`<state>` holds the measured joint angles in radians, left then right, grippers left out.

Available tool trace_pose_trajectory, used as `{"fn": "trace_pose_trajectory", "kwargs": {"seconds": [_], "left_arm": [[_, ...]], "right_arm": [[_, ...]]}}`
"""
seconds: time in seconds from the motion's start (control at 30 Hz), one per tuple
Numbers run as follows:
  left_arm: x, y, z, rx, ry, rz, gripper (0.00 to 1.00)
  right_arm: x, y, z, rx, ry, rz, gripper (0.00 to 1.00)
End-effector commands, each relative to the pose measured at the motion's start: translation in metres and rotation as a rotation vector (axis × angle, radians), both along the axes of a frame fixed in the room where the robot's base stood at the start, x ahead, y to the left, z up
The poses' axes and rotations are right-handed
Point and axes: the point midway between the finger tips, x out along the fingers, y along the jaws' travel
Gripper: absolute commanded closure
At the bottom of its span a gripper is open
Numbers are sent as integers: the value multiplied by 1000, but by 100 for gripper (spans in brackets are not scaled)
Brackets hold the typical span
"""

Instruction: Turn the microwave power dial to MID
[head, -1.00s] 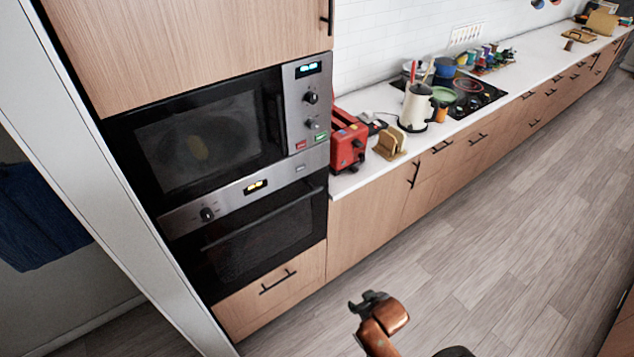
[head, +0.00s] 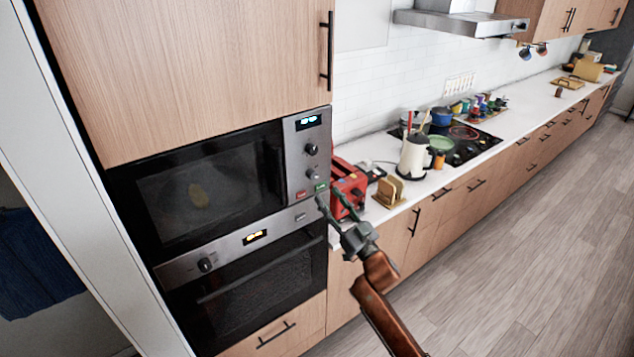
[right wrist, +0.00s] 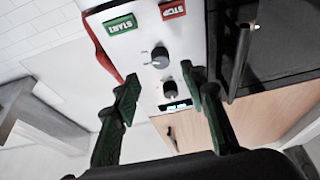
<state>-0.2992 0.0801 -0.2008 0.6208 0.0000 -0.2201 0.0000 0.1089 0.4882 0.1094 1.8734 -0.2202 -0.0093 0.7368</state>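The built-in microwave (head: 205,185) has a silver control panel (head: 296,160) at its right side. On the panel are an upper dial (head: 312,149) and a lower dial (head: 313,173), below a lit display. I cannot tell which dial sets power, and the markings are too small to read. My right gripper (head: 330,198) is open and empty in front of the panel's lower right. In the right wrist view the panel is upside down; the lower dial (right wrist: 160,57) and upper dial (right wrist: 170,88) appear between the spread green fingers (right wrist: 160,80), apparently untouched. My left gripper is not in view.
A red STOP button (right wrist: 172,9) and a green START button (right wrist: 120,24) sit under the dials. A red toaster (head: 347,185) stands close beside my right gripper. An oven (head: 260,285) is below. The microwave's vertical door handle (right wrist: 240,60) is near the panel.

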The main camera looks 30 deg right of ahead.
Motion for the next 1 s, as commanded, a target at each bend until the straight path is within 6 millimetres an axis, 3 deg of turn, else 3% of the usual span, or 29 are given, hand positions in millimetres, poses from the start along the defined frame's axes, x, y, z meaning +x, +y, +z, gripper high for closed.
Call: {"fn": "trace_pose_trajectory", "kwargs": {"seconds": [0.5,0.87,1.0], "left_arm": [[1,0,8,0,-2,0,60],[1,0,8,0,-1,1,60],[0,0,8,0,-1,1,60]], "right_arm": [[63,6,27,-1,-1,2,61],[68,6,28,-1,0,1,61],[68,6,28,0,1,1,70]]}}
